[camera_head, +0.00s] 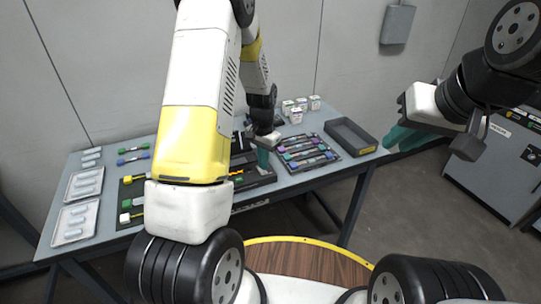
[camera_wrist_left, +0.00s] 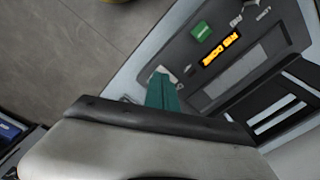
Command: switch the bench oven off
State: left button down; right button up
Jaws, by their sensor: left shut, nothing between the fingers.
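The dark device on the table that looks like the bench oven (camera_head: 262,180) is partly hidden behind my left arm in the head view. In the left wrist view its grey panel (camera_wrist_left: 180,52) carries a green button (camera_wrist_left: 202,31) and a lit amber display (camera_wrist_left: 220,48). My left gripper (camera_head: 263,158) points down at this device with teal fingers shut and empty. In the left wrist view the fingers (camera_wrist_left: 162,90) overlap a small pale part at the panel's edge; I cannot tell whether they touch it. My right gripper (camera_head: 400,140) hangs clear of the table at the right; its opening is unclear.
A mat with several coloured pieces (camera_head: 305,152) and an empty dark tray (camera_head: 350,137) lie right of the device. Small white boxes (camera_head: 297,115) stand behind. Pale trays (camera_head: 75,222) lie at the left. A grey cabinet (camera_head: 500,165) stands at right.

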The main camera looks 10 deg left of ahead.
pick_arm(q)
jog(key=shift+f, duration=0.95)
dwell(0.5)
jog(key=shift+r, duration=3.5)
jog(key=s+d+r+n+t+h, duration=0.1)
jog(key=s+r+t, duration=0.1)
jog(key=s+r, duration=0.5)
jog(key=s+r+n+t+h, duration=0.1)
jog(key=s+r+n, duration=0.15)
jog(key=r, duration=0.95)
jog(key=s+d+r+n+t, duration=0.1)
jog(key=s+r+t, duration=0.2)
jog(key=s, duration=1.1)
notch_tip(320, 180, up, 3)
jog(key=shift+s+f, duration=0.1)
jog(key=shift+s, duration=0.3)
